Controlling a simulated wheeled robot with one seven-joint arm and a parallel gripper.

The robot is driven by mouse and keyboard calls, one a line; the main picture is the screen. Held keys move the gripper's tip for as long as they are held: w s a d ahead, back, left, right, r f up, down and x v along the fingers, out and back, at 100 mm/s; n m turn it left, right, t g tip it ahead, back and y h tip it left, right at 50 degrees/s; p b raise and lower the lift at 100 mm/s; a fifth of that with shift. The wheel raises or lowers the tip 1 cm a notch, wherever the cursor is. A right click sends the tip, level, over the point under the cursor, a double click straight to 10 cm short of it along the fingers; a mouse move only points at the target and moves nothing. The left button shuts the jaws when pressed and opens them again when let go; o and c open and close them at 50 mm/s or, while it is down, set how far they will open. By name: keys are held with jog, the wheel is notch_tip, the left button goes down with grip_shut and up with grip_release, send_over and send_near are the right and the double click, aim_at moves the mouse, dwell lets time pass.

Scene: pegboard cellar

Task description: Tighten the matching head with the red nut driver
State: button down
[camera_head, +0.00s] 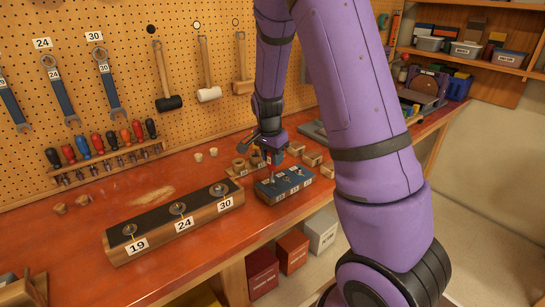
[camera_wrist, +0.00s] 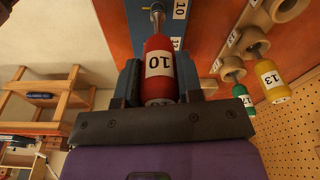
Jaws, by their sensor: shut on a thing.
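The red nut driver (camera_wrist: 159,85), labelled 10, is between the fingers of my gripper (camera_wrist: 160,84), which is shut on its handle. In the head view my gripper (camera_head: 271,153) is over the blue block (camera_head: 284,186), which has several small heads and number tags on top. In the wrist view the driver's metal shaft points toward the blue block (camera_wrist: 205,25), beside a tag reading 10. The shaft's far end is cut off at the frame edge, so I cannot tell whether it sits on a head.
A yellow driver (camera_wrist: 271,80) labelled 13 and a green driver (camera_wrist: 243,99) hang in a wooden rack (camera_wrist: 232,68) beside the block. A long bolt block (camera_head: 172,225) tagged 19, 24 and 30 lies left on the red bench. Wrenches, mallets and screwdrivers hang on the pegboard (camera_head: 140,18).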

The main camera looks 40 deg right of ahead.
jog(key=shift+r, duration=3.45)
jog(key=c, duration=1.5)
grip_release()
grip_shut()
